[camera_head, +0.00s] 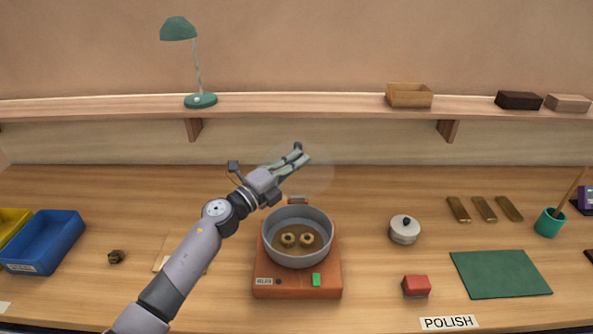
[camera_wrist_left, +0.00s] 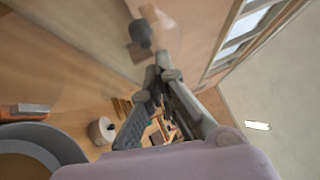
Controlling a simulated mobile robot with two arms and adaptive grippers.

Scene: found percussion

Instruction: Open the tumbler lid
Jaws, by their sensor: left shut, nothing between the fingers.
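The tumbler is a round grey drum (camera_head: 270,220) on a reddish-brown base (camera_head: 262,285) with a small label and a green switch (camera_head: 316,280). Its top is open to view, and two ring-shaped brass pieces (camera_head: 298,240) lie inside. A faint see-through disc, apparently the lid (camera_head: 320,178), stands raised behind the drum above a small hinge block (camera_head: 298,201). My left gripper (camera_head: 301,156) is shut and empty, overlapping the disc; I cannot tell whether they touch. In the left wrist view, the gripper (camera_wrist_left: 160,72) points away from the drum (camera_wrist_left: 60,142). My right gripper is out of view.
A white lidded pot (camera_head: 404,230) and a red block (camera_head: 416,286) stand right of the tumbler. A green mat (camera_head: 500,273), brass bars (camera_head: 484,209) and a teal cup (camera_head: 549,222) lie farther right. A blue bin (camera_head: 42,240) is at left. A shelf (camera_head: 300,105) runs behind.

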